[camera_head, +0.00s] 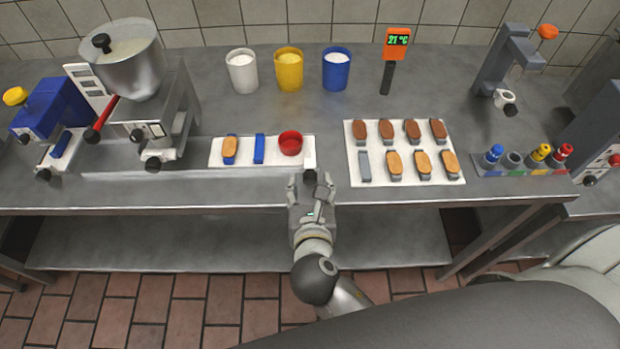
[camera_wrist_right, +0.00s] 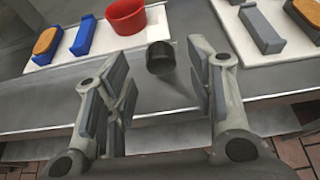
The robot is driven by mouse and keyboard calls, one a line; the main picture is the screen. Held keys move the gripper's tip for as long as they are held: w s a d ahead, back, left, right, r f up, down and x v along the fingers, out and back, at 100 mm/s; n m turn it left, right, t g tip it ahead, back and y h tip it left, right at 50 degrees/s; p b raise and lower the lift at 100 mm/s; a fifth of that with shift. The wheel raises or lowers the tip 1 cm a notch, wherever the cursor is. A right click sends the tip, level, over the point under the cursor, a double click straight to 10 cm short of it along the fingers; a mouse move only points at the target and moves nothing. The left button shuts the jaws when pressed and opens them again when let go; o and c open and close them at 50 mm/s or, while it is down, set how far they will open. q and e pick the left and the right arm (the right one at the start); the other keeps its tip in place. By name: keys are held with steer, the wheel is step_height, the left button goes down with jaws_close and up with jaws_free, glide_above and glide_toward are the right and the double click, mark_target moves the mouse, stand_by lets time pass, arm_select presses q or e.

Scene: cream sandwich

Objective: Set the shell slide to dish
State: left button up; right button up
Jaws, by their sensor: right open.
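The slide is a white board (camera_head: 216,158) on a long rail (camera_head: 190,174) at the table's front edge. It carries a blue holder with a tan shell (camera_head: 230,148), an empty blue holder (camera_head: 259,149) and a red dish (camera_head: 290,143). A black knob (camera_head: 310,175) is at its right end. My right gripper (camera_head: 312,186) is open at the front edge, by the knob. In the right wrist view the knob (camera_wrist_right: 160,57) stands just beyond and between the open fingers (camera_wrist_right: 160,88), with no visible contact. My left gripper is not in view.
A white tray (camera_head: 405,152) of brown and tan shells in grey holders lies right of the slide. A mixer (camera_head: 135,65) and blue machine (camera_head: 50,108) stand left. White, yellow and blue cups (camera_head: 335,72) stand behind. Bare table lies between the cups and the slide.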

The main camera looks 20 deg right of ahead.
steer(key=shift+x, duration=1.5)
steer(key=shift+c, duration=0.3)
jaws_close()
